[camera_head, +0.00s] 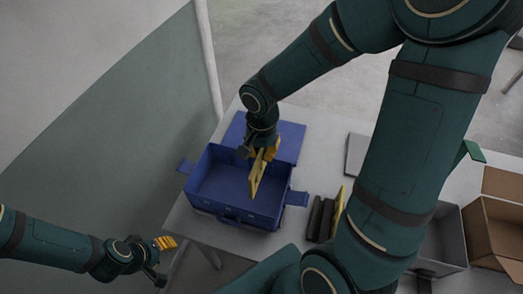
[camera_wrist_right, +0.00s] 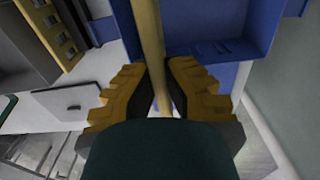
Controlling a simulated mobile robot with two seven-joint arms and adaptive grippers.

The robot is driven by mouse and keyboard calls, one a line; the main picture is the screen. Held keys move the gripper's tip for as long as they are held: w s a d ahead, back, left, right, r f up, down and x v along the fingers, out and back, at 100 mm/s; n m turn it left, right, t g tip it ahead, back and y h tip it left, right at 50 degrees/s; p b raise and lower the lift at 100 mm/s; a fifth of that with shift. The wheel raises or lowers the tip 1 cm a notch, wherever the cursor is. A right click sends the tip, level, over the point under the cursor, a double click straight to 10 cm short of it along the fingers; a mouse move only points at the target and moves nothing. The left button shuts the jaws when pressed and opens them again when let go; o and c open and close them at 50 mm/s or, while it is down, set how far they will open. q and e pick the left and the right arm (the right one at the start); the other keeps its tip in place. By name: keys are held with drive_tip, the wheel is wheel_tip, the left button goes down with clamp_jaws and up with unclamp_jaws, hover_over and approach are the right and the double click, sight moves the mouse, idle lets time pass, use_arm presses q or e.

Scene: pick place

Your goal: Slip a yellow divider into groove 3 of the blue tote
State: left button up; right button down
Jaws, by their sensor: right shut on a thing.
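The blue tote (camera_head: 207,199) stands open on the table in the head view, with its lid folded back behind it. Its wall also shows in the right wrist view (camera_wrist_right: 262,40). My right gripper (camera_head: 264,153) is shut on a yellow divider (camera_head: 257,180). The divider hangs over the right part of the tote; in the wrist view it runs between the fingers (camera_wrist_right: 158,85). I cannot tell whether its lower edge is in a groove, and the groove numbers are not readable. My left gripper (camera_head: 165,243) is empty, off the table at lower left, with its fingers looking close together.
Dark upright pieces (camera_head: 321,218) and another yellow divider (camera_head: 339,208) stand right of the tote. A grey bin (camera_head: 447,232) and a cardboard box (camera_head: 495,222) lie further right. A flat grey panel (camera_head: 356,154) lies behind. A wall is at left.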

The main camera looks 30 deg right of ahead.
sight(262, 166)
drive_tip(key=shift+f+b, duration=1.05)
drive_tip(key=shift+f, duration=0.85)
drive_tip(key=shift+f+b, duration=0.85)
drive_tip(key=shift+b, duration=0.15)
drive_tip(key=shift+b, duration=0.45)
wheel_tip(262, 166, down, 8)
drive_tip(key=b, duration=0.8)
idle(2.8)
